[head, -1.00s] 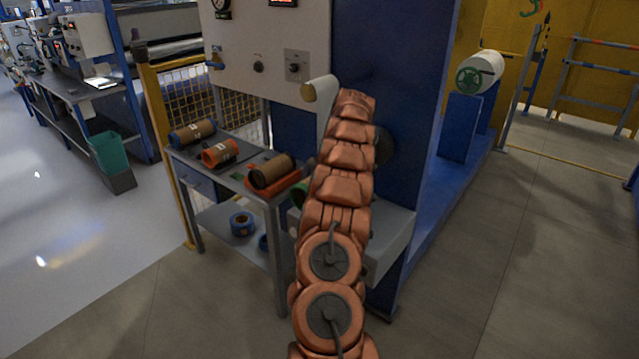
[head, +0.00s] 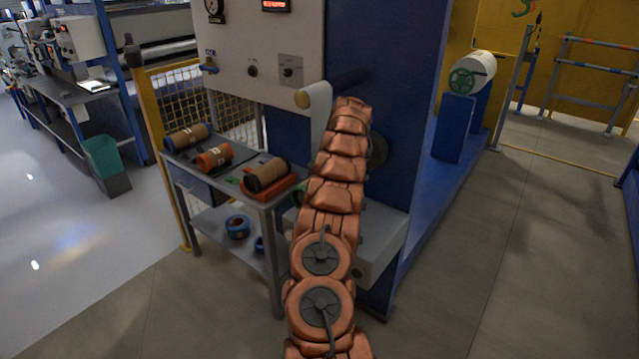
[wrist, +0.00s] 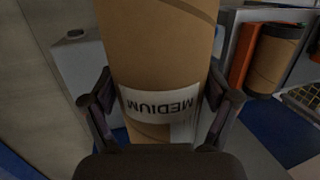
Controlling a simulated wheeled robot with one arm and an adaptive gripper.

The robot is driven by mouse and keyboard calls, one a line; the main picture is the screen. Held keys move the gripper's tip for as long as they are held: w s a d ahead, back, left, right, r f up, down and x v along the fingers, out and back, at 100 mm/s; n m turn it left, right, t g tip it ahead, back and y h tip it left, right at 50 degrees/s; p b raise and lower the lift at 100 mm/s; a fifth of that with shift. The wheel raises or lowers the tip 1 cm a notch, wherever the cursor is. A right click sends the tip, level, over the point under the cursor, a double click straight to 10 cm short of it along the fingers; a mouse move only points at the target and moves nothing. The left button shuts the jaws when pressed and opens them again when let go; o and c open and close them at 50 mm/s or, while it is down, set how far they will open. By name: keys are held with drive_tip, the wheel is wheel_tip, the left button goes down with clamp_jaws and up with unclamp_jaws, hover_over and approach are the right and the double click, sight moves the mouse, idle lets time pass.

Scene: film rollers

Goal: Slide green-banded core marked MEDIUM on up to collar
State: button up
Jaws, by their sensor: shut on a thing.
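The brown cardboard core (wrist: 155,45) fills the middle of the wrist view. Its white label (wrist: 160,105) reads MEDIUM, upside down in that view. My gripper (wrist: 160,82) is shut on this core, with one finger on each side of it. The core's ends and green band are outside the wrist view. In the head view my arm hides the gripper and nearly all of the core; a small green patch beside the arm may be its band. A dark round part (head: 378,150) on the blue machine face shows partly behind my arm. I cannot see the shaft or tell where the collar is.
A grey table (head: 222,176) stands left of my arm. It bears a blue-banded core (head: 186,137), an orange-banded core (head: 214,156) and a dark-banded core (head: 268,174) on an orange holder. Blue rolls (head: 238,227) lie on its lower shelf. The floor at right is clear.

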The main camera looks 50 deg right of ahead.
drive_tip(key=shift+d+r+p, duration=0.1)
drive_tip(key=shift+d+p, duration=0.3)
drive_tip(key=shift+p, duration=0.2)
drive_tip(key=shift+d, duration=0.1)
drive_tip(key=shift+d, duration=0.1)
